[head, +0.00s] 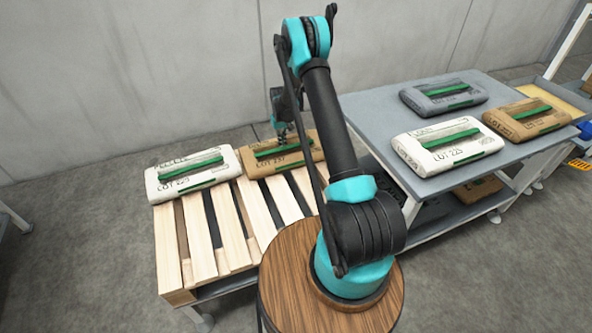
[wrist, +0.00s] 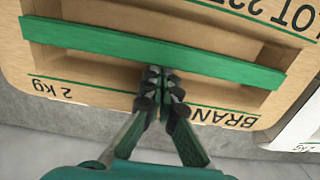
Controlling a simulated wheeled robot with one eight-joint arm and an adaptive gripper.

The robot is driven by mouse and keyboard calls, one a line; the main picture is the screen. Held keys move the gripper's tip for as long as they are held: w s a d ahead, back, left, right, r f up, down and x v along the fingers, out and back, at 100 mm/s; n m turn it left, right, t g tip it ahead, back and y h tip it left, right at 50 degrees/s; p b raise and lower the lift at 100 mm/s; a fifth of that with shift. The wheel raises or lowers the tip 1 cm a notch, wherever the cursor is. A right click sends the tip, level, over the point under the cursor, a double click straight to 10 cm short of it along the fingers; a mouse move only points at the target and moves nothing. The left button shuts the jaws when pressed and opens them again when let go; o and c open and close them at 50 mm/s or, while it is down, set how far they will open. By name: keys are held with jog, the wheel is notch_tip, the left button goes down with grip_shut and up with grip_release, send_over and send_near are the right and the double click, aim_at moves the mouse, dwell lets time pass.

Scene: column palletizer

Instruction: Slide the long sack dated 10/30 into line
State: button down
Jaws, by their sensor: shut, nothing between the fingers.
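A brown sack (head: 262,168) with a green strip lies flat on the wooden pallet (head: 232,240), beside a white sack (head: 183,180) to its left. No date is legible on any sack. My gripper (head: 284,138) is down over the brown sack. In the wrist view my gripper (wrist: 163,76) is shut and empty, its fingertips close to the green strip of the brown sack (wrist: 70,70), which reads 2 kg and BRAN. I cannot tell whether the tips touch it. A corner of the white sack (wrist: 303,130) shows at the lower right.
A grey table (head: 375,118) at the right bears a grey sack (head: 430,102), a white sack (head: 420,160) and a brown sack (head: 545,112). More sacks lie on its lower shelf. The pallet's front slats are bare. A concrete wall (head: 150,70) stands behind.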

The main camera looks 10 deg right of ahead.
jog(key=shift+w+a, duration=0.15)
jog(key=shift+w, duration=0.6)
jog(key=shift+w+a, duration=0.15)
jog(key=shift+w, duration=0.6)
jog(key=shift+s, duration=0.1)
jog(key=shift+s, duration=0.3)
jog(key=shift+d+r, duration=0.1)
jog(key=shift+r, duration=3.9)
jog(key=shift+s+r, duration=0.1)
